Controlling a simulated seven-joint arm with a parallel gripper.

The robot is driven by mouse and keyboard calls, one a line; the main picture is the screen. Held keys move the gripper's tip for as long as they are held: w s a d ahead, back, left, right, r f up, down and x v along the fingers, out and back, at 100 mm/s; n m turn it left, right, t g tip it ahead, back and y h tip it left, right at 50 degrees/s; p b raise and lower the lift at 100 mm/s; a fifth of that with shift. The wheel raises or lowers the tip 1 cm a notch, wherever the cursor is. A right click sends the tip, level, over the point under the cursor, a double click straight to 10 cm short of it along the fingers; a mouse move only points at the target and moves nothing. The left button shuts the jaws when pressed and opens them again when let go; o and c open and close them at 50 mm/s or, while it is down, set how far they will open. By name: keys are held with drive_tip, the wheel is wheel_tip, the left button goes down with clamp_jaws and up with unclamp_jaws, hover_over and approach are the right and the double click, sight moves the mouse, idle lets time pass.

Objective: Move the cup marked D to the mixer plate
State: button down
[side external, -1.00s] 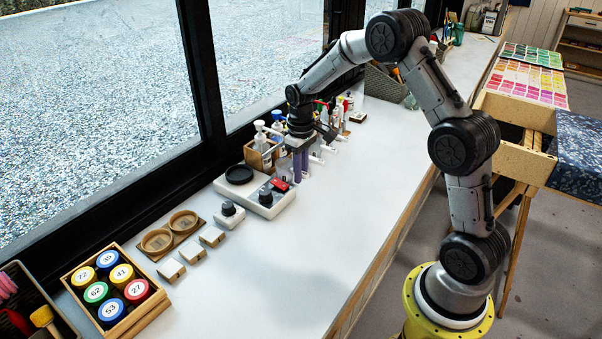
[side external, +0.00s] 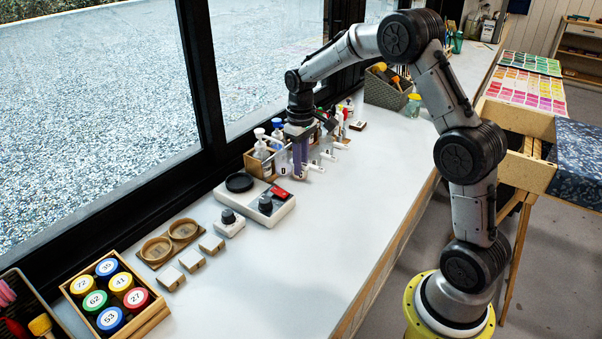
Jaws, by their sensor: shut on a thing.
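My gripper (side external: 299,172) points down with purple fingers at the near end of a row of small white cups. It is shut on a white cup (side external: 284,168) that shows beside and behind the fingers; a dark mark on it looks like a D. The fingers hide part of this cup, and I cannot tell whether it is clear of the bench. The mixer has a round black plate (side external: 239,182) on its pale grey body, left of and nearer than my gripper. The plate looks empty.
A wooden caddy of pump bottles (side external: 262,160) stands close left of my gripper. More white cups (side external: 328,155) with handles stand to its right. A small knob unit (side external: 230,222), round wooden dishes (side external: 157,249) and a box of numbered lids (side external: 116,296) lie nearer. The bench's front strip is clear.

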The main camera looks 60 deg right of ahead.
wheel_tip(320, 180, up, 2)
drive_tip(key=shift+r, duration=0.1)
wheel_tip(320, 180, down, 5)
drive_tip(key=shift+f, duration=0.1)
drive_tip(key=shift+r, duration=1.15)
drive_tip(key=w+a+r, duration=0.3)
drive_tip(key=a+r, duration=0.2)
drive_tip(key=a, duration=0.4)
hover_over(256, 193)
wheel_tip(256, 193, down, 2)
drive_tip(key=shift+n, duration=0.3)
drive_tip(key=shift+f, duration=1.2)
drive_tip(key=shift+f, duration=0.4)
